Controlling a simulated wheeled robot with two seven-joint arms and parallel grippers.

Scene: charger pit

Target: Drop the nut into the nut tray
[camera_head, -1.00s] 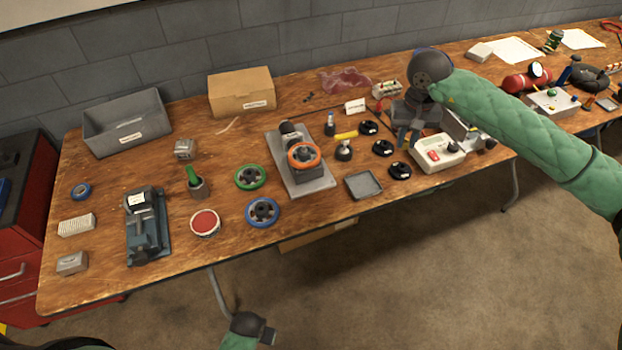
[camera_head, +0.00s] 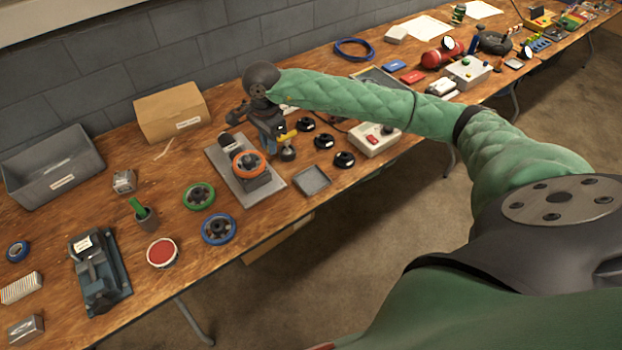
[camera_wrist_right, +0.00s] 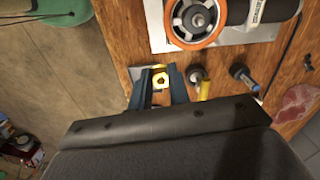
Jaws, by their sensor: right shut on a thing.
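My right gripper (camera_head: 268,147) is over the bench beside the motor unit with the orange wheel (camera_head: 249,163). In the right wrist view, its blue fingers (camera_wrist_right: 160,84) are shut on a small yellow nut (camera_wrist_right: 161,78), held between the tips. The nut is too small or hidden to make out in the head view. A shallow grey square tray (camera_head: 312,181), apparently the nut tray, lies near the bench's front edge, to the right of the motor unit; it looks empty. In the wrist view, a grey corner, apparently the tray's, shows partly behind the fingers. My left gripper is out of view.
Black round knobs (camera_head: 344,160) and a white box with a red switch (camera_head: 374,138) are right of the gripper. Green (camera_head: 199,196) and blue (camera_head: 219,229) wheels lie left of the motor unit. A cardboard box (camera_head: 172,112) stands behind.

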